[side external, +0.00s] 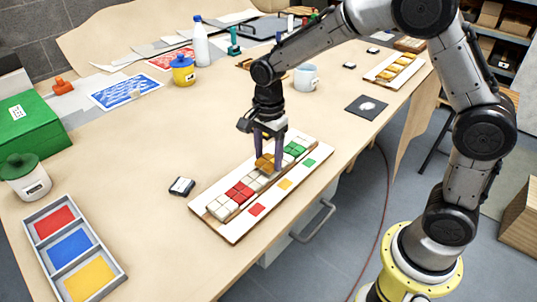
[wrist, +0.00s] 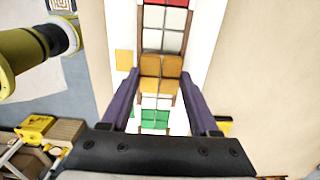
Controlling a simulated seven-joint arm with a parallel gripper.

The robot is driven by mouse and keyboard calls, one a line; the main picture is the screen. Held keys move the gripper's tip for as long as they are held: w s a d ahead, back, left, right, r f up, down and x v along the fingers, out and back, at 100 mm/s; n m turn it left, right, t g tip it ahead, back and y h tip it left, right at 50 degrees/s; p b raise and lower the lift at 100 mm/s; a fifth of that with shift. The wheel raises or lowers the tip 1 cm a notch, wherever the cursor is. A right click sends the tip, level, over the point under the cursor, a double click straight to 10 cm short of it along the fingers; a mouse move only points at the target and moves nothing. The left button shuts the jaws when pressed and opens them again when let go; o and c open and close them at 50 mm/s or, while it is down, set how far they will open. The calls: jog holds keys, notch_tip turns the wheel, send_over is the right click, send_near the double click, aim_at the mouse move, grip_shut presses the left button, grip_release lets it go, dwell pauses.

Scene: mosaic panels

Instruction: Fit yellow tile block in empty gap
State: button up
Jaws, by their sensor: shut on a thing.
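The yellow tile block (side external: 265,161) is orange-yellow and made of several squares. My gripper (side external: 267,166) is shut on it over the mosaic panel (side external: 271,197). In the wrist view the yellow tile block (wrist: 160,68) lies between the two purple fingers, in line with the tile row. White tiles (wrist: 160,40) and red tiles show on one side of it, white and green tiles (wrist: 155,118) on the other. The fingers and block hide the gap beneath. I cannot tell whether the block is seated or held just above the panel.
A tray (side external: 121,281) with red, blue and yellow compartments stands at front left. A small black-and-white object (side external: 182,187) lies left of the panel. A dark square (side external: 366,107), a mug (side external: 305,77) and a second panel (side external: 385,80) are behind. The table around the panel is mostly clear.

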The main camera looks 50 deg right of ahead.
aim_at(269, 160)
jog(key=shift+f, duration=1.15)
jog(key=o, duration=1.5)
notch_tip(269, 160, up, 14)
jog(key=shift+f, duration=0.1)
jog(key=shift+d, duration=0.1)
